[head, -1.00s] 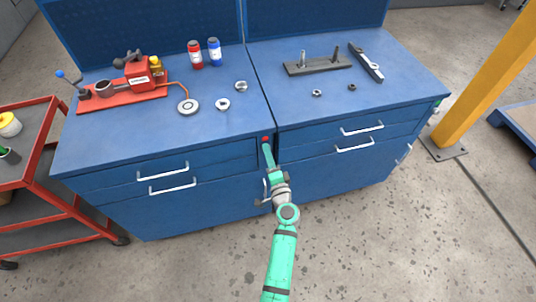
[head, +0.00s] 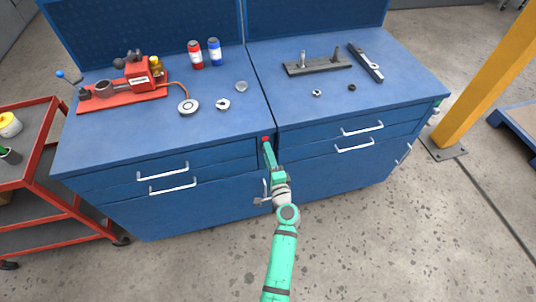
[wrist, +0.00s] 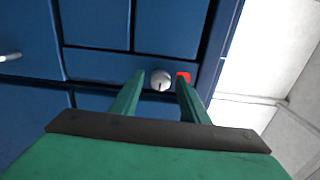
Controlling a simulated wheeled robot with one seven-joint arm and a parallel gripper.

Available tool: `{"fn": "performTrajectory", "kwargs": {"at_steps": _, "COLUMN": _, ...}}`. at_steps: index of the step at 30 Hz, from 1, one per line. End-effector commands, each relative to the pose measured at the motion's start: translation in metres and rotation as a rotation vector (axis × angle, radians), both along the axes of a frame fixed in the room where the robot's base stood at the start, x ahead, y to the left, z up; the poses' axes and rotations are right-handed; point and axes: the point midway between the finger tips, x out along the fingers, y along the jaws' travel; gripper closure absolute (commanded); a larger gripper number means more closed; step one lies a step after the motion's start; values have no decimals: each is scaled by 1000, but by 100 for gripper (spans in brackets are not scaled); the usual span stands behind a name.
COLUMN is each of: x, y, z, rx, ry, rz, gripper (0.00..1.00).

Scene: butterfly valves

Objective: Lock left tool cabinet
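The left tool cabinet (head: 150,215) is blue, with its drawers shut in the head view. A round silver lock (wrist: 161,80) with a dark slot is on its front at the upper right. A small red marker (wrist: 183,76) is just right of the lock; it also shows in the head view (head: 265,139). My green gripper (wrist: 160,85) is at the cabinet front, with its fingers apart on either side of the lock in the wrist view. Gaps show between the lock and both fingers. In the head view my gripper (head: 267,148) hides the lock.
The right cabinet (head: 330,170) stands close beside the left one. A red cart (head: 40,150) is at the left and a yellow post (head: 480,90) at the right. The floor in front is clear.

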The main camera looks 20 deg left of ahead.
Motion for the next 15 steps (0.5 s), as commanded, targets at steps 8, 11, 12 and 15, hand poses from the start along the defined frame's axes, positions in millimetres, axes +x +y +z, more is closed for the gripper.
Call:
{"fn": "performTrajectory", "kwargs": {"at_steps": 8, "x": 0, "y": 0, "z": 1, "rx": 0, "ry": -1, "rz": 0, "gripper": 56}}
{"fn": "performTrajectory", "kwargs": {"at_steps": 11, "x": -3, "y": -2, "z": 1, "rx": 0, "ry": -1, "rz": 0, "gripper": 56}}
{"fn": "performTrajectory", "kwargs": {"at_steps": 12, "x": -5, "y": -3, "z": 0, "rx": -1, "ry": -1, "rz": 0, "gripper": 56}}
{"fn": "performTrajectory", "kwargs": {"at_steps": 15, "x": -16, "y": -11, "z": 0, "rx": -1, "ry": -1, "rz": -1, "gripper": 56}}
